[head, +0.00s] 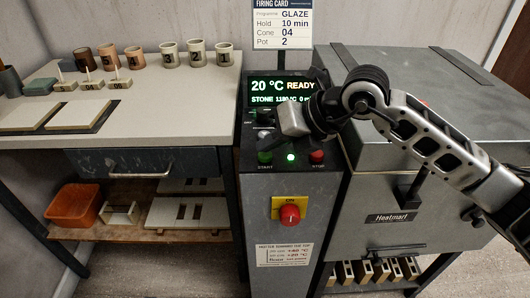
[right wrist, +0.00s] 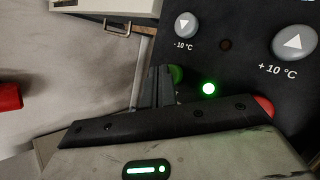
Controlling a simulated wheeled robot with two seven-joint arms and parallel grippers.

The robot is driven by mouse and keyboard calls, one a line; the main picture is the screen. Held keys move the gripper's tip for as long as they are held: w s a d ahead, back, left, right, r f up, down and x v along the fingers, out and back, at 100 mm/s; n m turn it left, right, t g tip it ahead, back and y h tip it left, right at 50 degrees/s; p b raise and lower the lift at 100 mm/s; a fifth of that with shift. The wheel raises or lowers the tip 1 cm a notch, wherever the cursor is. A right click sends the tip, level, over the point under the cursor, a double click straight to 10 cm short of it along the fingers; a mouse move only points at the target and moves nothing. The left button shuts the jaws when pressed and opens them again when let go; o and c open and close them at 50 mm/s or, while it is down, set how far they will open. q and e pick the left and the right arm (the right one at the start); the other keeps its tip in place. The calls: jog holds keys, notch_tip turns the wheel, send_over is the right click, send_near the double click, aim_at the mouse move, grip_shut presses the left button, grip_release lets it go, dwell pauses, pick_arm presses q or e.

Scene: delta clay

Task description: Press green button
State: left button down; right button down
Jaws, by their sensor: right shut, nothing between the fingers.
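The green START button (head: 265,157) is on the grey control panel (head: 252,190), left of a lit green lamp (head: 291,157) and the red STOP button (head: 317,156). My right gripper (head: 292,121) is over the panel, above the button row. In the right wrist view its fingers (right wrist: 155,88) are shut and empty. Their tips overlap the green button (right wrist: 177,74) there, hiding part of it. I cannot tell whether they touch it. The lit lamp (right wrist: 208,88) shows just right of it. My left gripper is not in view.
A red knob on a yellow plate (head: 289,213) sits lower on the panel. The display (head: 283,90) reads 20 °C READY, STONE. Grey arrow buttons (right wrist: 186,25) are near the fingers. The kiln (head: 400,165) stands right; a table with pots (head: 196,53) stands left.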

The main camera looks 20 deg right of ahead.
aim_at(270, 156)
jog(key=shift+f, duration=0.35)
dwell(0.5)
jog(key=shift+r+p, duration=0.4)
jog(key=shift+r, duration=0.55)
jog(key=shift+r, duration=0.1)
notch_tip(270, 156, up, 5)
jog(key=p, duration=0.3)
jog(key=shift+p, duration=0.4)
